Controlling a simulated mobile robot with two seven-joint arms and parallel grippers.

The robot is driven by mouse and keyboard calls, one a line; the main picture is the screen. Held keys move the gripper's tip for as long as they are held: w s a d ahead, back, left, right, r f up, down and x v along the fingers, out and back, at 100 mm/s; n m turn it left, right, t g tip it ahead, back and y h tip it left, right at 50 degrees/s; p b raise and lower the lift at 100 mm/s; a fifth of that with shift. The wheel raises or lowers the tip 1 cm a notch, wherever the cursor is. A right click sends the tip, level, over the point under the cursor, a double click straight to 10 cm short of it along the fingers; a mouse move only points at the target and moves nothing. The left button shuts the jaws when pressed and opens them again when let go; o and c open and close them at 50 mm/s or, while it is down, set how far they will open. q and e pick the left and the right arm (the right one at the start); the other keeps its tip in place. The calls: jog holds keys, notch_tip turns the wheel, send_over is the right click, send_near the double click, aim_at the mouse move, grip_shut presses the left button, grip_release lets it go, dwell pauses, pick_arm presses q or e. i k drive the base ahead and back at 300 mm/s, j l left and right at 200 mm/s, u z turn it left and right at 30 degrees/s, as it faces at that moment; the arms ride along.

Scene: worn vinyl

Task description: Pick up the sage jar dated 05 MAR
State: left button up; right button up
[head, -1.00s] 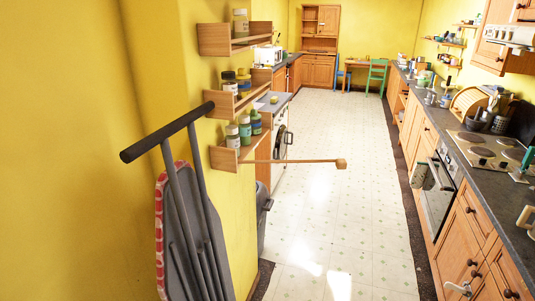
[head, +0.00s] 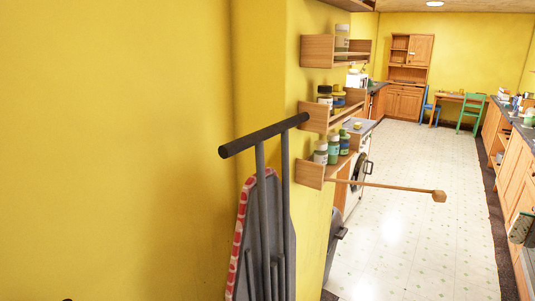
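Several small jars stand on wooden wall shelves right of centre in the head view. The lowest shelf (head: 311,175) holds a white-lidded jar (head: 320,153), a green jar (head: 333,150) and a darker-lidded jar (head: 344,142). The middle shelf (head: 314,117) holds a dark-lidded jar (head: 324,95) and a jar with yellow on it (head: 338,99). A pale-lidded jar (head: 342,38) stands on a higher shelf (head: 317,50). The labels and dates are too small to read, so I cannot tell which is the sage jar.
A folded ironing board (head: 262,230) leans on the yellow wall in front of the shelves. A wooden stick (head: 390,187) with a blocky end juts over the floor by the lowest shelf. The pale floor (head: 420,235) is clear. Cabinets (head: 515,180) line the right side.

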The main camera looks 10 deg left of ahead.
aim_at(319, 155)
jog(key=i+l+u, duration=0.15)
jog(key=u, duration=0.25)
jog(key=i+l+u, duration=0.1)
jog(key=l+u, duration=0.45)
jog(key=u, duration=0.2)
jog(key=l+u, duration=0.3)
jog(key=l, duration=0.25)
jog(key=i+l+u, duration=0.1)
jog(key=l+u, duration=0.2)
jog(key=l, duration=0.25)
jog(key=l+u, duration=0.1)
jog(key=l, duration=0.45)
jog(key=k+l+u, duration=0.15)
jog(key=l, duration=0.4)
jog(key=k+l, duration=0.1)
jog(key=l, duration=0.55)
jog(key=k+l, duration=0.1)
jog(key=l, duration=1.15)
jog(key=k, duration=0.05)
